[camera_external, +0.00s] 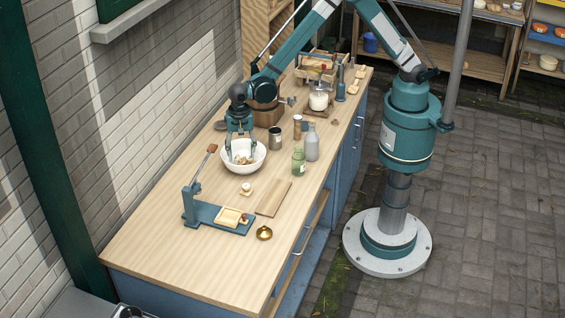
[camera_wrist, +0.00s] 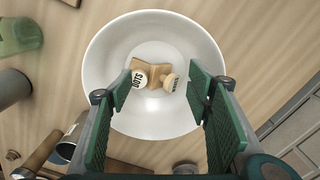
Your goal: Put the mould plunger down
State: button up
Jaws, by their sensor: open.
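My gripper (camera_external: 240,156) is open over the white bowl (camera_external: 229,166), with its fingers reaching down to the rim. In the wrist view, my gripper's fingers (camera_wrist: 165,90) stand wide apart on either side of the bowl's contents, with nothing between the pads.
A teal lever press (camera_external: 218,216), a wooden board (camera_external: 273,198), a small labelled wooden piece (camera_external: 247,188) and a brass dish (camera_external: 264,233) stand in front. A metal cup (camera_external: 275,138), green jar (camera_external: 298,163) and grey bottle (camera_external: 312,143) stand right of the bowl. The front left worktop is clear.

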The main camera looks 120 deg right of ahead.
aim_at(244, 161)
jog(key=shift+r, duration=0.15)
jog(key=shift+r+p, duration=0.6)
jog(key=shift+r, duration=0.05)
notch_tip(244, 161, up, 12)
jog(key=shift+f+b, duration=0.25)
jog(key=shift+b, duration=0.05)
jog(key=shift+s+r, duration=0.1)
